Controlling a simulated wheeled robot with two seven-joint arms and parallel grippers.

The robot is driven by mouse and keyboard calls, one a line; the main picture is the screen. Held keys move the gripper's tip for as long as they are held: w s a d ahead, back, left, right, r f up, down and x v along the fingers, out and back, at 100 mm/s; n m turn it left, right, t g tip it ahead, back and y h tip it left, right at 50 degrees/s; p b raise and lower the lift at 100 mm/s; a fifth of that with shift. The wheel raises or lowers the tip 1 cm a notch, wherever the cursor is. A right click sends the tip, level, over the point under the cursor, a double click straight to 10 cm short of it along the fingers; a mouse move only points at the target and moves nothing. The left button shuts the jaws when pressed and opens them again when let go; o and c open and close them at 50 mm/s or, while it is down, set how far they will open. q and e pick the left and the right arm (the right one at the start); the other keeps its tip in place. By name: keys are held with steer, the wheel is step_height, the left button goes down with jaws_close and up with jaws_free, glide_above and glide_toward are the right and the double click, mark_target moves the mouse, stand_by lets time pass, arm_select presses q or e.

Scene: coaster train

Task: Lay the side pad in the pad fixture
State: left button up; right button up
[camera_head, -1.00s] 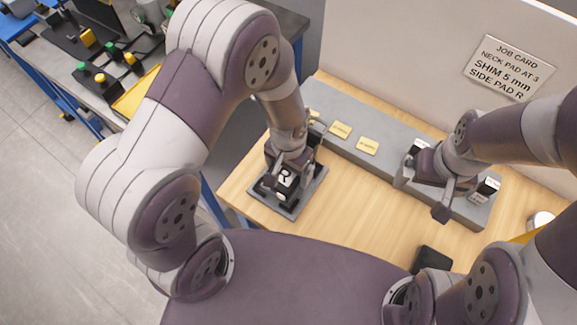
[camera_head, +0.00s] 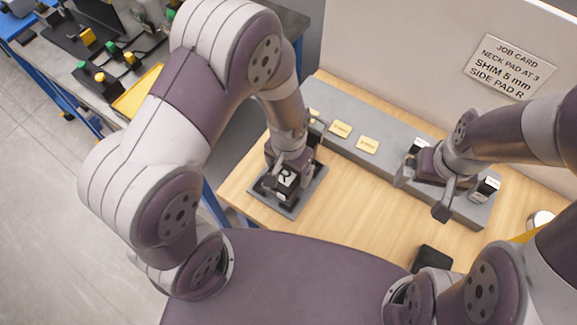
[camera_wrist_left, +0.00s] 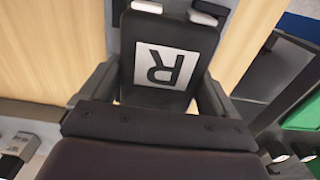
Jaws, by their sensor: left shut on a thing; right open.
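The side pad (camera_head: 284,181) is a black block with a white label and a black letter R. My left gripper (camera_head: 287,170) is shut on it, pointing down. In the left wrist view the side pad (camera_wrist_left: 165,65) sits between the two fingers, its label facing the camera. The pad fixture (camera_head: 311,194) is a grey flat plate on the table's left end, directly under the pad. I cannot tell whether the pad touches its base. My right gripper (camera_head: 423,193) is open, over the right part of the long grey rack.
The grey rack (camera_head: 390,158) holds yellow labels and a few dark and white blocks at its right end. A job card (camera_head: 510,67) on the back wall reads SIDE PAD R. A black block (camera_head: 432,258) lies near the table's front. The table's middle is clear.

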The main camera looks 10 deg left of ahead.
arm_select(q)
steer(key=shift+f+b, duration=0.7)
steer(key=shift+f, duration=0.3)
steer(key=o, duration=1)
steer(key=shift+o, duration=0.2)
steer(key=shift+r, duration=0.2)
step_height(320, 180, up, 8)
steer(key=p, duration=0.7)
steer(key=shift+p, duration=0.4)
steer(key=shift+f, duration=0.15)
